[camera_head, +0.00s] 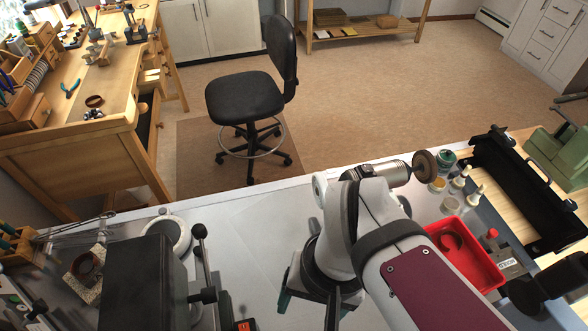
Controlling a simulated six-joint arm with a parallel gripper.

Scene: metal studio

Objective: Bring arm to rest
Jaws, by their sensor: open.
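My white arm reaches in from the lower right, with a dark red panel on its near link. My gripper (311,302) is at the bottom centre and points down over the grey worktop (262,262). Its jaws are open, with one teal-tipped finger showing at the left. I see nothing held between the fingers, though the arm hides part of the gripper and the worktop under it.
A dark grey machine (143,285) with a lever stands left of my gripper. A red tray (468,258), small bottles (469,193) and a black open box (520,190) are on the right. A brown polishing wheel (425,166) is behind my arm. The worktop's middle looks clear.

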